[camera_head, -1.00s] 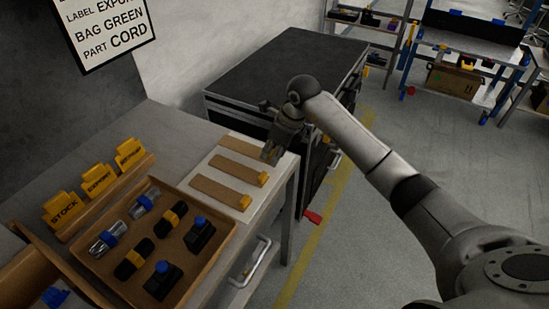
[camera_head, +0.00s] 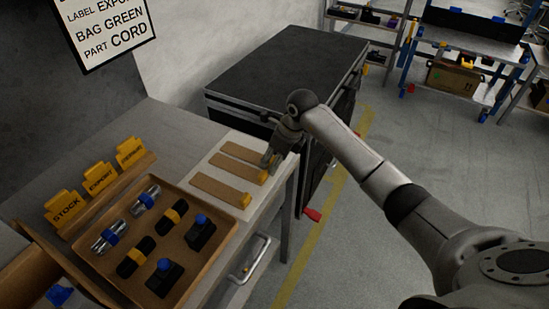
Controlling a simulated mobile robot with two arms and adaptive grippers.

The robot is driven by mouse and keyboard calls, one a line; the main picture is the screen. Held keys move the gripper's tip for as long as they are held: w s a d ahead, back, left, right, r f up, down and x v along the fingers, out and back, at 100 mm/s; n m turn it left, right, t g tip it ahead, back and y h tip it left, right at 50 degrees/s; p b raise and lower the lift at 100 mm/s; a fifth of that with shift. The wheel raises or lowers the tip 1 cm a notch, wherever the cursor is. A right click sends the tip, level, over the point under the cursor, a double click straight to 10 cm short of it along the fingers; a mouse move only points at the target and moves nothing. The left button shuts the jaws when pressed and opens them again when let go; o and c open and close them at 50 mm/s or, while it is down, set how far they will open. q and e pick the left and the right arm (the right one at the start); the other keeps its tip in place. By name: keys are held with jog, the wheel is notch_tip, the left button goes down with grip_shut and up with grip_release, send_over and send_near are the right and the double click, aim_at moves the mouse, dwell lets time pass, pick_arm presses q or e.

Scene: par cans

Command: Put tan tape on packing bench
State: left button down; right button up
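Three tan strips lie side by side on a white sheet (camera_head: 207,169) on the grey bench (camera_head: 190,125): a far one (camera_head: 238,151), a middle one (camera_head: 237,166) and a near one (camera_head: 215,188). I take these to be the tan tape. The middle and near strips show yellow right ends; the far one's right end is hidden behind my gripper. My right gripper (camera_head: 269,161) points down at the right ends of the far and middle strips. Its fingers are small and dark, and whether they touch or grip a strip is unclear. My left gripper is out of view.
A brown tray (camera_head: 212,247) of clear, black-yellow and black-blue items stands at the near left. Yellow cards marked STOCK and EXPORT (camera_head: 97,178) stand behind it. A black-topped cabinet (camera_head: 290,70) adjoins the bench's far side. Open floor (camera_head: 400,140) lies to the right.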

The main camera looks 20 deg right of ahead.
jog(key=v, duration=1.2)
jog(key=shift+b, duration=0.45)
jog(key=shift+r, duration=0.15)
